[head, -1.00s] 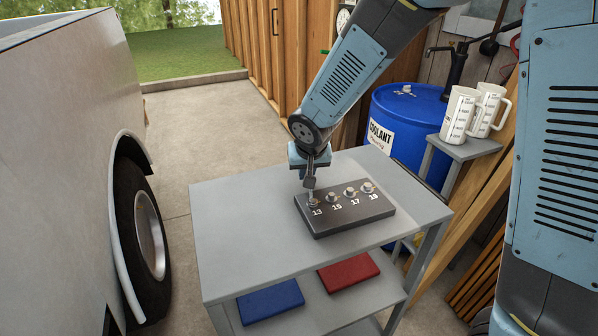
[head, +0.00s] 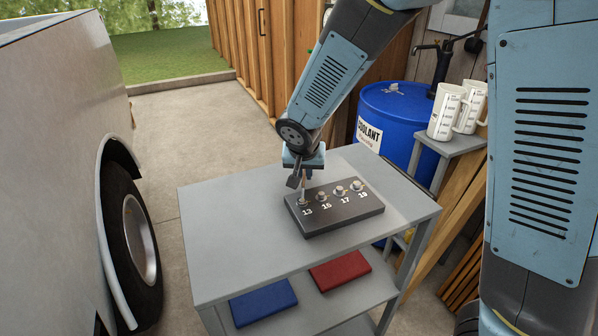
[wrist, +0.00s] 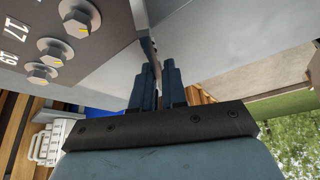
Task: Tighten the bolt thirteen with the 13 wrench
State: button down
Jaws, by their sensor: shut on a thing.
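The dark bolt block (head: 335,219) lies on the grey cart, with a row of bolts labelled 13, 15, 17 and 19. Bolt thirteen (head: 303,203) is at the left end, partly covered by the tool end. My gripper (head: 294,181) is above and just behind that end, pointing down. The wrench (head: 304,189) reaches down to bolt thirteen in the head view; the exact fit is too small to tell. The wrench's size mark is not readable.
The cart top (head: 235,240) is clear around the block. A blue case (head: 263,302) and a red case (head: 340,271) lie on its lower shelf. A blue coolant drum (head: 398,115) and white jugs (head: 447,110) stand behind right. A vehicle (head: 60,150) is at left.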

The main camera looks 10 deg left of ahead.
jog(key=shift+s+r+t, duration=0.1)
jog(key=shift+s+t, duration=0.15)
jog(key=shift+t, duration=0.15)
dwell(0.4)
jog(key=shift+d+m+h, duration=0.6)
jog(key=shift+d+m, duration=0.3)
jog(key=shift+m, duration=0.2)
jog(key=shift+a, duration=0.1)
jog(key=shift+a+n, duration=0.2)
jog(key=shift+n, duration=0.1)
jog(key=shift+r, duration=1.2)
jog(key=shift+w+r, duration=0.1)
